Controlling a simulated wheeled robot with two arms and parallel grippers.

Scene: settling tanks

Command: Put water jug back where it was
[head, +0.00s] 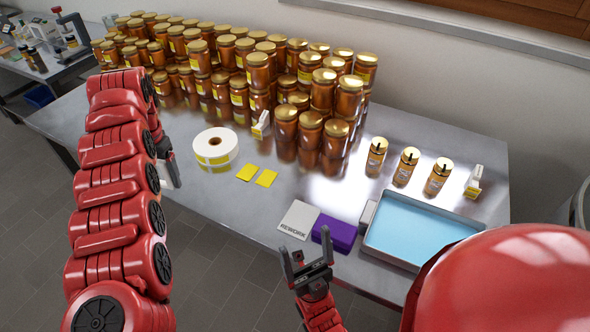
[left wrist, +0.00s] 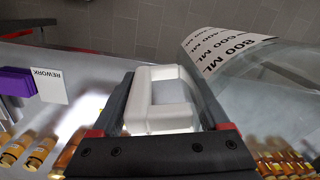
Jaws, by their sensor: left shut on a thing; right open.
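In the left wrist view, the water jug (left wrist: 243,70) is clear, with printed volume marks including "800 ML", and has a white handle (left wrist: 158,82). My left gripper (left wrist: 165,112) is shut on that handle. In the head view my left gripper (head: 168,165) is mostly behind my own red arm, over the left part of the steel table, and I cannot make out the jug there. My right gripper (head: 306,265) is open and empty at the table's front edge, close to the purple block (head: 334,233).
Many amber jars (head: 257,75) with gold lids fill the table's back left. A label roll (head: 215,147), yellow labels (head: 266,178) and a REWORK card (head: 298,219) lie nearer the front. A tray of blue liquid (head: 366,241) is at right, with three small bottles (head: 406,167) behind it.

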